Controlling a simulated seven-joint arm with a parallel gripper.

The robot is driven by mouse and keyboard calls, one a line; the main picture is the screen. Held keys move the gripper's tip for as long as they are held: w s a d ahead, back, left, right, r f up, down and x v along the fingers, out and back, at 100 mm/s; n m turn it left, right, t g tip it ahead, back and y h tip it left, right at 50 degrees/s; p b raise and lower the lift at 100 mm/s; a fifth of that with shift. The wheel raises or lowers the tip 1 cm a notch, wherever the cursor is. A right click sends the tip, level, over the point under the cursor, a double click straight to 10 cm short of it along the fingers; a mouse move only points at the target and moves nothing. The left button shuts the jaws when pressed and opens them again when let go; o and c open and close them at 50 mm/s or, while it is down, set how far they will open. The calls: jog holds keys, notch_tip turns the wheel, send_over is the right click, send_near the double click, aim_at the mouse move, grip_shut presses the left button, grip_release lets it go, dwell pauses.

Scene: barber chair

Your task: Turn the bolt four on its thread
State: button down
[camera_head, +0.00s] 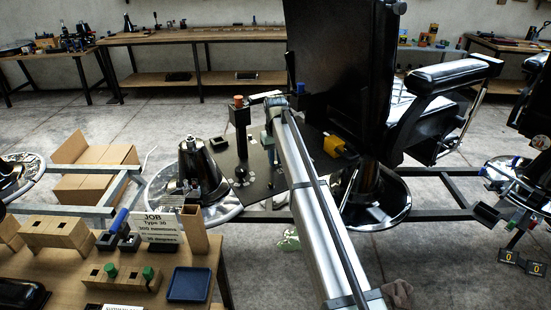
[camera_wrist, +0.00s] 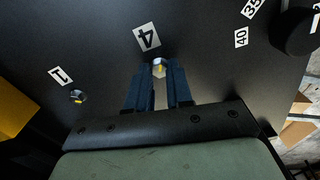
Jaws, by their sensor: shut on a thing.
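Bolt four (camera_wrist: 159,66) shows in the wrist view as a small shiny head with a yellow mark, just below the white label with a 4 (camera_wrist: 147,37) on the black plate (camera_wrist: 205,70). My gripper (camera_wrist: 159,74) has its two dark blue fingers on either side of this bolt, shut on it. The bolt's thread is hidden. In the head view the plate (camera_head: 258,182) is partly covered by my arm, and the bolt is too small to make out there.
Another bolt (camera_wrist: 77,97) sits by the label 1, left of my gripper. A black post with an orange top (camera_head: 241,125) stands on the plate. A yellow block (camera_head: 335,146) lies to the right. A large black panel (camera_head: 335,65) rises behind my arm.

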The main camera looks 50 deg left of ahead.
aim_at(276, 163)
jog(key=m, duration=0.4)
jog(key=shift+m, duration=0.3)
jog(key=m, duration=0.5)
jog(key=shift+m, duration=0.3)
jog(key=m, duration=0.4)
jog(key=shift+m, duration=2.5)
jog(key=c, duration=1)
grip_release()
notch_tip(276, 163, up, 14)
jog(key=shift+f, duration=0.1)
